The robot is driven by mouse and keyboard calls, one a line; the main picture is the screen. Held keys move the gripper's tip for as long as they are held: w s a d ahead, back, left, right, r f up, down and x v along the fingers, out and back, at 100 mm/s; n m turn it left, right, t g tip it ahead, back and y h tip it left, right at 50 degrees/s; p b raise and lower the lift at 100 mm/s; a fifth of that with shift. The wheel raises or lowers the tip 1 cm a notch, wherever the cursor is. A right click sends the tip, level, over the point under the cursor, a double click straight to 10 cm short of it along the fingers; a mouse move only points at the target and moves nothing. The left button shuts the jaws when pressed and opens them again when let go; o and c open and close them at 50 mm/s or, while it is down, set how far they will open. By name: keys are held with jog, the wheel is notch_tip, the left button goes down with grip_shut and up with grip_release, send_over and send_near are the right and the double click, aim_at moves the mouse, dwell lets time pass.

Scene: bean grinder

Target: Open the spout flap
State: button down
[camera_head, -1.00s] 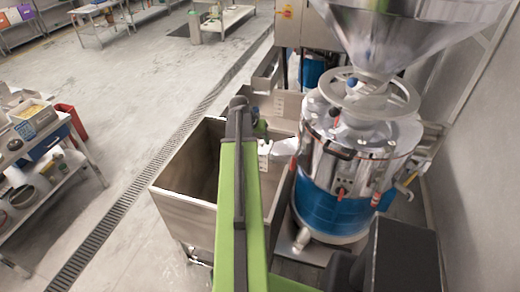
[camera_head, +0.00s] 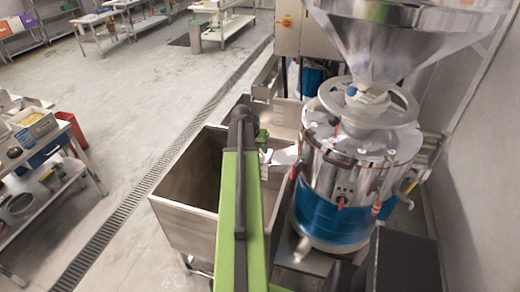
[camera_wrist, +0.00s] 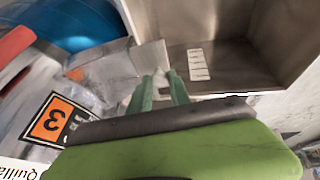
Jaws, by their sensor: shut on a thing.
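The grinder (camera_head: 345,150) is a silver drum with a blue band. Its metal spout (camera_head: 285,155) points left over the rim of a steel bin (camera_head: 185,220). The spout also shows in the wrist view (camera_wrist: 105,70). The spout flap (camera_wrist: 150,57) is a small pale metal plate at the spout's mouth. My gripper (camera_wrist: 161,80) has two green fingers at the flap's lower edge, shut on what looks like the flap's edge or tab. The exact contact is too small to tell. In the head view my green arm hides most of the gripper.
A steel hopper (camera_head: 395,30) stands above the grinder, and a grey wall (camera_head: 480,170) is close on the right. A shelf cart (camera_head: 45,170) stands at the left. The floor (camera_head: 130,110) between is clear, with a long drain grate (camera_head: 110,220).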

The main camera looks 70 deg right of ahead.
aim_at(268, 158)
jog(key=s+t, duration=0.1)
jog(key=r+t+p, duration=0.1)
jog(key=shift+s+m+t, duration=0.3)
jog(key=shift+s+t, duration=0.05)
jog(key=shift+t, duration=0.05)
jog(key=shift+s+r+m+t+b, duration=0.15)
jog(key=shift+s+t+b, duration=0.3)
jog(key=shift+t, duration=0.45)
jog(key=shift+s+r+m+t+b, duration=0.1)
jog(key=shift+s+m+t+b, duration=0.25)
jog(key=shift+t, duration=0.55)
jog(key=shift+s, duration=0.1)
jog(key=c, duration=1.2)
grip_release()
jog(key=shift+r, duration=0.1)
jog(key=p+v, duration=0.6)
jog(key=v, duration=0.1)
jog(key=shift+s, duration=0.15)
